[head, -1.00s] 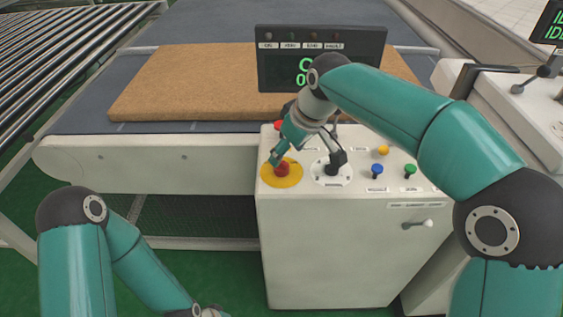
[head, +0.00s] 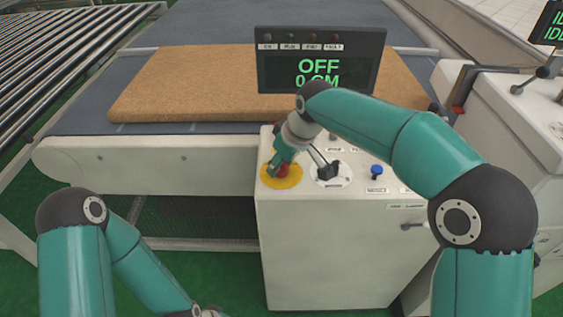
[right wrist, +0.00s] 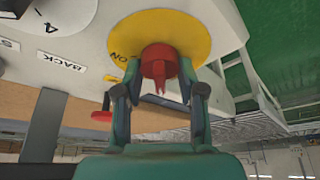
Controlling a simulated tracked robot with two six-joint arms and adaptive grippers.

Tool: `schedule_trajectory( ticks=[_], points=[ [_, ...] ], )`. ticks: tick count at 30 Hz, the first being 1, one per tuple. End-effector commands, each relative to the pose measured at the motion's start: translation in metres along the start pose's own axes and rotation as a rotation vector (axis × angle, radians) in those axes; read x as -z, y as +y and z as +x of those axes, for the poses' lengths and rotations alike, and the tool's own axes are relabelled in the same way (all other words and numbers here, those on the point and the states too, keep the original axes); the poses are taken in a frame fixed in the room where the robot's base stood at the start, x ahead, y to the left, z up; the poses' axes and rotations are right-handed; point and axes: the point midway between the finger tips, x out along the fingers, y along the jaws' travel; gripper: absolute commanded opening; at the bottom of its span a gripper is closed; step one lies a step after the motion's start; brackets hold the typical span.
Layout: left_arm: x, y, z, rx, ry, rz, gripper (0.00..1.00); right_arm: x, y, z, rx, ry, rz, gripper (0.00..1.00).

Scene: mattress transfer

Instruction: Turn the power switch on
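The power switch is a red knob (right wrist: 158,66) on a round yellow plate (right wrist: 190,35), with an "ON" mark showing on the plate in the right wrist view. In the head view the yellow plate (head: 287,182) is at the front left of the white console top, and my right gripper (head: 278,168) is over it, partly covering the red knob. In the right wrist view my right gripper (right wrist: 158,92) is open, one finger on each side of the knob, with gaps visible. The display (head: 320,72) reads "OFF".
A black selector lever (head: 330,171) on a white dial stands just right of the yellow plate. A blue knob (head: 376,171) is farther right, near my right forearm. The white console (head: 340,250) stands before a conveyor with a brown mattress (head: 190,80).

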Motion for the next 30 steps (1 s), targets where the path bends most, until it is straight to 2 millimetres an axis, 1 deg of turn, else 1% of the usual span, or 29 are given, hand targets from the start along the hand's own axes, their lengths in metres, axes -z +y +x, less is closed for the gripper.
schedule_trajectory(
  ticks=[1,2,3,14,20,30],
  points=[
    [0.0,0.0,0.0,0.0,0.0,0.0,0.4,0.0,0.0,0.0,-0.001,0.0,-0.001,0.11],
    [0.0,0.0,0.0,0.0,0.0,0.0,0.4,0.0,0.0,0.0,-0.001,0.0,-0.001,0.06],
    [0.0,0.0,0.0,0.0,0.0,0.0,0.4,0.0,0.0,0.0,-0.001,0.0,-0.001,0.04],
    [0.0,-0.001,0.002,0.0,0.0,0.0,0.4,0.0,0.0,0.0,-0.025,0.0,0.054,0.04],
    [0.0,-0.002,0.005,0.0,0.0,0.0,0.4,0.0,0.0,0.0,-0.07,0.0,0.161,0.04],
    [0.0,-0.005,0.013,0.0,0.0,0.0,0.4,0.0,0.001,0.001,-0.187,0.002,0.441,0.04]
  ],
)
